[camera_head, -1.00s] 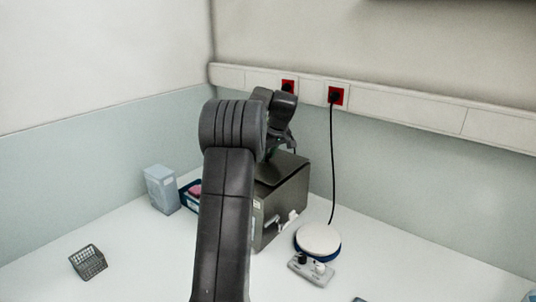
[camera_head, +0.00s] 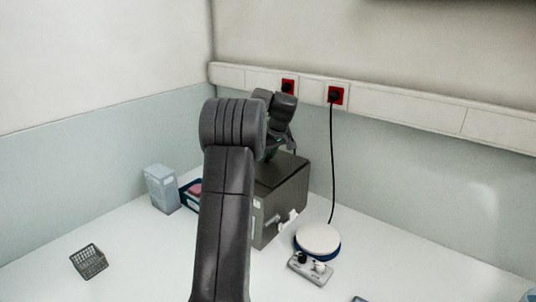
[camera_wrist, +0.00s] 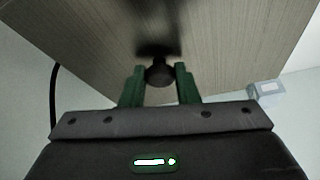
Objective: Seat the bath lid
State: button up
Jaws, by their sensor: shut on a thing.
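The bath is a dark grey box (camera_head: 267,218) on the bench, right of my arm in the head view. Its lid is a dark flat plate (camera_head: 285,172) at the top of the box, and no clear gap shows between them. In the wrist view the lid is a grained grey plate (camera_wrist: 95,40) with a round black knob (camera_wrist: 159,74). My gripper (camera_wrist: 158,72) is shut on the knob, with one green finger on each side. My arm hides the left part of the box, so I cannot tell whether the lid lies fully flush.
A round white-topped plate with a blue rim (camera_head: 318,240) and a small grey control box (camera_head: 310,268) stand right of the bath. A pale blue box (camera_head: 161,188), a dark blue tray (camera_head: 187,199) and a grey wire basket (camera_head: 88,262) are left. A black cable (camera_head: 332,160) hangs behind.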

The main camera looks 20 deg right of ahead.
jog(key=shift+f, duration=0.25)
dwell(0.4)
jog(key=o, duration=1.5)
jog(key=shift+c, duration=0.2)
jog(key=shift+r, duration=0.1)
jog(key=shift+r+p, duration=1.2)
jog(key=shift+r, duration=0.2)
jog(key=shift+r, duration=1.5)
